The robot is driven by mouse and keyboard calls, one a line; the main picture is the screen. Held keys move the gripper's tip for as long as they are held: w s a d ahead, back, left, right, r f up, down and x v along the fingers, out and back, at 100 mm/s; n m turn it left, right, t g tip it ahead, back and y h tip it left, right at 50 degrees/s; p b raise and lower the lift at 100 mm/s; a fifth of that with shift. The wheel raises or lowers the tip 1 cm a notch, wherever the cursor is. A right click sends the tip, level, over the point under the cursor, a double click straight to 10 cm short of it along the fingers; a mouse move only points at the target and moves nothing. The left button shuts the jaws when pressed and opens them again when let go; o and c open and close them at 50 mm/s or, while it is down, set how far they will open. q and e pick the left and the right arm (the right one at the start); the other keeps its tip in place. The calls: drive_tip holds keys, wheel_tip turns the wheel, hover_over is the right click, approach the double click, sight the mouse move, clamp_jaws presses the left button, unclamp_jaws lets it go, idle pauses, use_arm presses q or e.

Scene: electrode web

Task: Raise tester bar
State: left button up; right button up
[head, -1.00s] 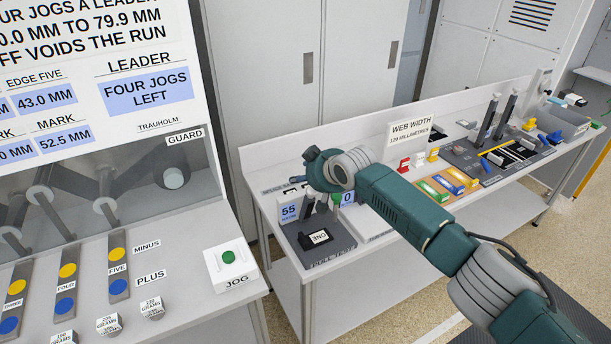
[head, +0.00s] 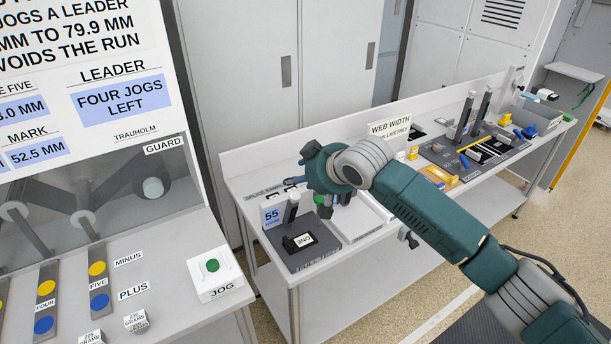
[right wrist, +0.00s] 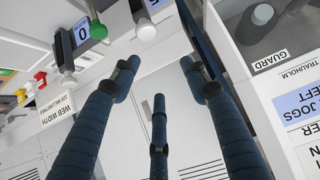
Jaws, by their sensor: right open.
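The tester (head: 318,255) is a dark grey base on the bench with a black block marked ONE. The right wrist view shows a white knob (right wrist: 146,30), a green knob (right wrist: 97,28) and a display reading 0 (right wrist: 82,35). I cannot tell which part is the bar. My right gripper (right wrist: 160,78) is open and empty, its fingers apart from the white knob. My wrist mostly hides it in the head view. My left gripper is out of view.
Coloured blocks and a dark fixture (head: 470,155) with upright posts stand farther along the bench. The JOG button box (head: 214,278) and coloured buttons are on the left machine. Bare floor lies in front of the bench.

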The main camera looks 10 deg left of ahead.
drive_tip(key=shift+v, duration=0.85)
